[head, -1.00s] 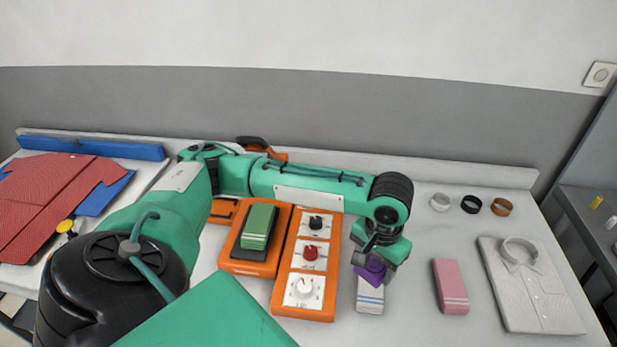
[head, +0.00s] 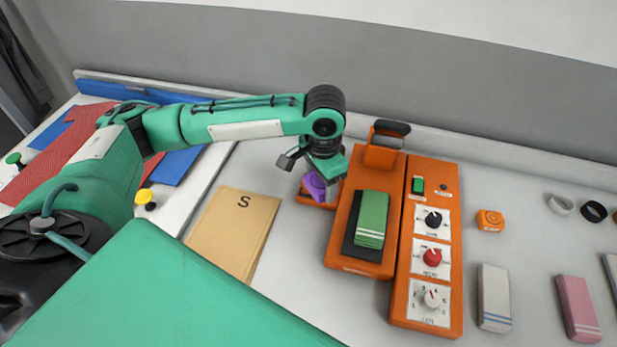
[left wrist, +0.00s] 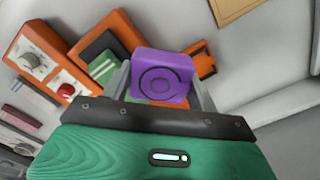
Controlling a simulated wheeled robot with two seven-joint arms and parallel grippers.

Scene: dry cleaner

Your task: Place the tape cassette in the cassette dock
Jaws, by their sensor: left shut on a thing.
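The purple tape cassette (head: 314,186) is held between the fingers of my left gripper (head: 318,182), which is shut on it. In the left wrist view the cassette (left wrist: 160,78) shows a dark ring mark on its face. The small orange cassette dock (head: 322,204) is at the left side of the orange press, below and partly behind the held cassette. In the left wrist view the dock (left wrist: 202,60) shows a dark recess, just beyond the cassette's right side. I cannot tell the exact gap between them. My right gripper is not in view.
The orange press (head: 350,262) carries a green folded cloth (head: 371,216). A knob panel (head: 431,320) stands on its right. An orange block (head: 490,220) and folded white and pink cloths lie further right. A tan envelope (head: 232,230) marked S lies left.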

